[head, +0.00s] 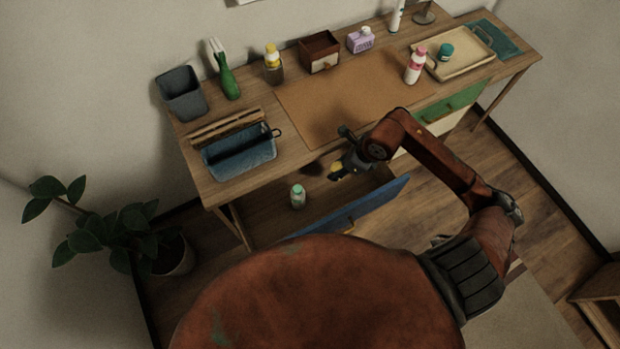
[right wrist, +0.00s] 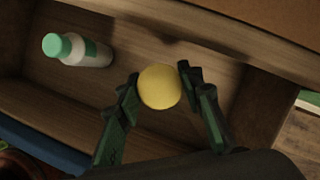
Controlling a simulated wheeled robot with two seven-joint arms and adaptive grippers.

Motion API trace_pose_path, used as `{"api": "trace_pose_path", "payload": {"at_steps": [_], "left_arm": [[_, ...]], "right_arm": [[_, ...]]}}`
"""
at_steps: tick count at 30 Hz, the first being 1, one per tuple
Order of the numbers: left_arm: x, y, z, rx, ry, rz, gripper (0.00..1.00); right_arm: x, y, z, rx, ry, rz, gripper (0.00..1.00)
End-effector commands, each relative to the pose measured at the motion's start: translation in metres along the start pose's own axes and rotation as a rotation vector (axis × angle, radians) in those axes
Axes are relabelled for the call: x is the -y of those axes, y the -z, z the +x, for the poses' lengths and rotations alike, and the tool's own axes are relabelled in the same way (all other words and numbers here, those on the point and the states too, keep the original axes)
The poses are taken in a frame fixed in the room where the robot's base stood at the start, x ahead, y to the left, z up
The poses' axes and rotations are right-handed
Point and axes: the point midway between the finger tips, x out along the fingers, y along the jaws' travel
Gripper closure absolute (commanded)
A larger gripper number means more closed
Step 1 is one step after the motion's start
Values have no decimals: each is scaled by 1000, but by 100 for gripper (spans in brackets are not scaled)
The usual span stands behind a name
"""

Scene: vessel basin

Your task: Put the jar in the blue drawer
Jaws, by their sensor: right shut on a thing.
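The blue drawer (head: 365,209) is pulled open under the desk, its wooden interior showing. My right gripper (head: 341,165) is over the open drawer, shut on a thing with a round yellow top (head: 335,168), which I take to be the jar. In the right wrist view the fingers (right wrist: 160,92) stand on both sides of the yellow top (right wrist: 160,87), with the drawer floor (right wrist: 140,48) behind it. Its body is hidden, so I cannot tell whether it touches the drawer floor. My left gripper is not in view.
A white bottle with a mint cap (head: 298,197) stands in the drawer's left part; it also shows in the right wrist view (right wrist: 78,50). A yellow-capped bottle (head: 273,65), a blue basket (head: 240,158) and a tray (head: 460,66) are on the desk (head: 190,130).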

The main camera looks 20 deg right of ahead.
Motion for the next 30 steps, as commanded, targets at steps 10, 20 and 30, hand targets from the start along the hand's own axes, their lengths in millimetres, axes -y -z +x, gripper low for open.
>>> {"api": "trace_pose_path", "payload": {"at_steps": [10,20,30], "left_arm": [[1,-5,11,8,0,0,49],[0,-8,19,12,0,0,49],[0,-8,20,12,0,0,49]], "right_arm": [[-1,22,53,-2,-4,4,92],[-2,37,88,-2,-4,3,92],[-1,38,90,-2,-2,-1,92]]}}
